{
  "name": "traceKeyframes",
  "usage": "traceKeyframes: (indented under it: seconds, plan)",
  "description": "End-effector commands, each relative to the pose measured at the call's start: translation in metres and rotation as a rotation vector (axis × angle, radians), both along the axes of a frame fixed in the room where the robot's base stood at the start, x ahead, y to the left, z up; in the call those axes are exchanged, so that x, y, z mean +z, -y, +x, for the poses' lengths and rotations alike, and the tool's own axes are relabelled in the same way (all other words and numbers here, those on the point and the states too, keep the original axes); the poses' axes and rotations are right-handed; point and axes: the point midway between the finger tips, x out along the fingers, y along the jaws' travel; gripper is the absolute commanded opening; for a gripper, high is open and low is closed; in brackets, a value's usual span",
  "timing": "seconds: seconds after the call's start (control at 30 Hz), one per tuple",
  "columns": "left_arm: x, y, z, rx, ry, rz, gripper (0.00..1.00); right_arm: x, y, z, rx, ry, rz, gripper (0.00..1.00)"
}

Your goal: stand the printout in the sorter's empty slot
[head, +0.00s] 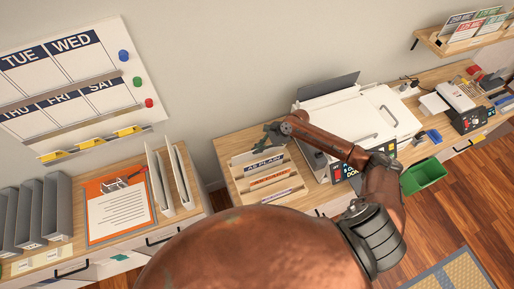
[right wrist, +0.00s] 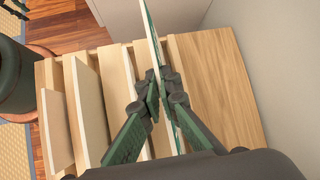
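The wooden sorter (head: 236,180) stands on the low cabinet at centre in the head view, with several upright sheets and dividers. My right gripper (head: 274,131) is above its back end. In the right wrist view the fingers of my right gripper (right wrist: 162,80) are closed on both sides of a thin upright sheet with a green edge, the printout (right wrist: 150,25). Its lower part is between the sorter's (right wrist: 130,95) pale dividers near the back. The fingers hide its lower edge, so I cannot tell whether it rests on the slot floor. A cropped dark piece in that view's top left corner may be my left gripper.
A white printer (head: 350,112) stands close right of the sorter, with a green bin (head: 424,175) below. A clipboard (head: 118,208), upright white panels (head: 158,178) and grey files (head: 38,212) are at left. Bare wood (right wrist: 215,85) lies beside the sorter's slots.

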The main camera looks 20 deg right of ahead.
Motion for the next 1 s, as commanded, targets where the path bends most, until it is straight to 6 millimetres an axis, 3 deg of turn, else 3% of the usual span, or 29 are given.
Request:
traceKeyframes:
  seconds: [0.17,0.5,0.7,0.87,1.0]
  plan:
    - [0.0001,-0.0001,-0.0002,0.0,0.0,0.0,0.29,-0.0005,-0.0002,-0.0006,0.0,-0.002,0.0,0.0]
    - [0.0,-0.0002,-0.0024,0.001,-0.003,0.0,0.29,-0.0003,-0.0001,-0.0005,0.0,-0.001,0.0,0.24]
    - [-0.0002,-0.0003,-0.0032,0.001,-0.004,0.0,0.29,-0.0002,-0.0002,-0.0005,0.0,-0.001,0.0,0.25]
    - [-0.0003,-0.0003,-0.0034,0.001,-0.004,0.0,0.29,-0.0004,-0.0001,-0.0006,0.0,-0.002,0.0,0.36]
    - [-0.0003,-0.0004,-0.0036,0.001,-0.004,0.0,0.29,-0.0003,-0.0001,-0.0005,0.0,-0.001,0.0,0.36]
